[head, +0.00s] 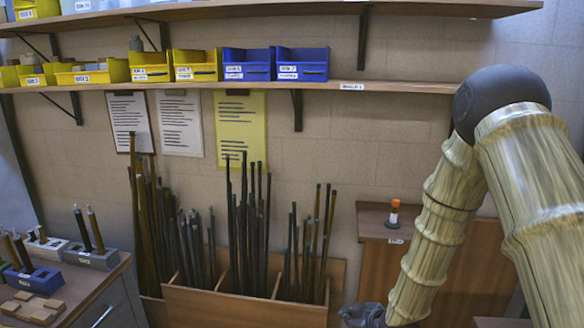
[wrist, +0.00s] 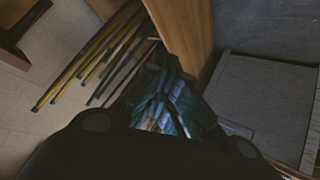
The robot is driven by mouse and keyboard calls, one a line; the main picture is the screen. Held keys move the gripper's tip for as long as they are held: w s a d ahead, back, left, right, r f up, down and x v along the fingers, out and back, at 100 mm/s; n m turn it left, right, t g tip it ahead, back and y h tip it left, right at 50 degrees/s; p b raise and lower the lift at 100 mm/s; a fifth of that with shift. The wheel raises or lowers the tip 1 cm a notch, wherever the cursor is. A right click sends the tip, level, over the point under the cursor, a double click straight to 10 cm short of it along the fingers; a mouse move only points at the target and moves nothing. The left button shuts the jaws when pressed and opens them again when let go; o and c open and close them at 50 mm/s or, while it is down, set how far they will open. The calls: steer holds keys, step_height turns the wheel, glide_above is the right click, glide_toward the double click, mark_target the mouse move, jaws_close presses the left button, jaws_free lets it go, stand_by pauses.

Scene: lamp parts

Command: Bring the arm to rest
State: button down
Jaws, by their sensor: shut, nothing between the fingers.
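My arm, with pale wood-like links and a dark round joint, comes down the right side of the head view. A wooden panel edge (wrist: 182,30) is close beyond the fingers, and I cannot tell the gap.
A wooden bin (head: 240,308) holds several dark rods; rods (wrist: 100,55) also show left in the wrist view. An orange-capped item (head: 394,213) stands on a brown cabinet (head: 372,222) beside my arm. Shelves with yellow and blue bins (head: 302,64) run above. A workbench is at left.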

steer(key=s+d+f+m+g+h, duration=0.1)
steer(key=s+d+f+m+g, duration=0.2)
steer(key=s+f, duration=0.9)
steer(key=s+d+f+m+g+h, duration=0.1)
steer(key=s+f+m+g+h, duration=0.2)
steer(key=s+f, duration=0.9)
steer(key=s+d+m+g, duration=0.1)
steer(key=s+m, duration=0.1)
steer(key=s, duration=0.7)
steer(key=s+d+r+m+g, duration=0.1)
steer(key=s+m+g, duration=0.1)
steer(key=s, duration=0.6)
steer(key=shift+s+d+r, duration=0.2)
steer(key=shift+s+d, duration=0.1)
steer(key=shift+s, duration=0.1)
